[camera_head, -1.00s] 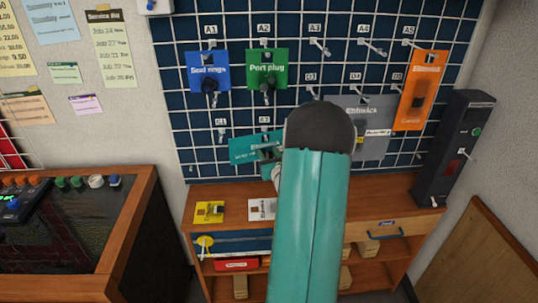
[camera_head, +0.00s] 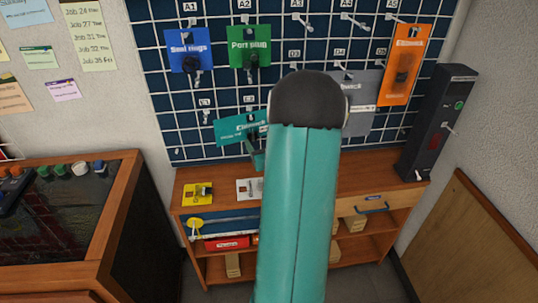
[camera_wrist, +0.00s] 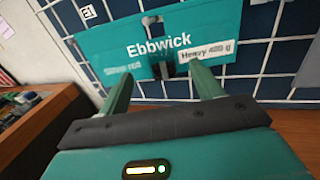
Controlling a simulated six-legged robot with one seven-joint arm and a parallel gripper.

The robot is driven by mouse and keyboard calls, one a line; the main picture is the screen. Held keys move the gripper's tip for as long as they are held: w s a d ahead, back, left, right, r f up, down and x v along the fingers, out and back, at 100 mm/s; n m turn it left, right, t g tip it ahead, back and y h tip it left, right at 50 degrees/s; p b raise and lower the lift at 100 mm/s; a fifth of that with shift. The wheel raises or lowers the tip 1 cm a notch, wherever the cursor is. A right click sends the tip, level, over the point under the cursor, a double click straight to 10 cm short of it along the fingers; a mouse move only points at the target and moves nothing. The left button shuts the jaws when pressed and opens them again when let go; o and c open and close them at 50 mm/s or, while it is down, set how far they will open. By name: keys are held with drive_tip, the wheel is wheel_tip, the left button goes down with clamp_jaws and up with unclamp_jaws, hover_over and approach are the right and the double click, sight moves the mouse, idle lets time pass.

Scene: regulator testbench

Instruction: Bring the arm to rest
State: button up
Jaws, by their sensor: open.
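My arm (camera_head: 300,200) is raised in the middle of the head view, its dark elbow covering part of the wire board. My gripper (camera_wrist: 162,82) is open in the wrist view, with two teal fingers apart and nothing between them. It faces a teal card (camera_wrist: 120,52) marked Ebbwick, which hangs on the board. In the head view the card (camera_head: 232,130) hangs just above my gripper (camera_head: 256,152), which is partly hidden behind the arm.
Blue (camera_head: 188,50), green (camera_head: 249,45), grey (camera_head: 362,100) and orange (camera_head: 402,65) items hang on the wire board (camera_head: 180,110). Below is a wooden shelf (camera_head: 365,178) with small cards. A dark upright box (camera_head: 437,125) stands right; a wood-edged console (camera_head: 118,205) stands left.

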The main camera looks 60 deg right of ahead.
drive_tip(key=v, duration=0.8)
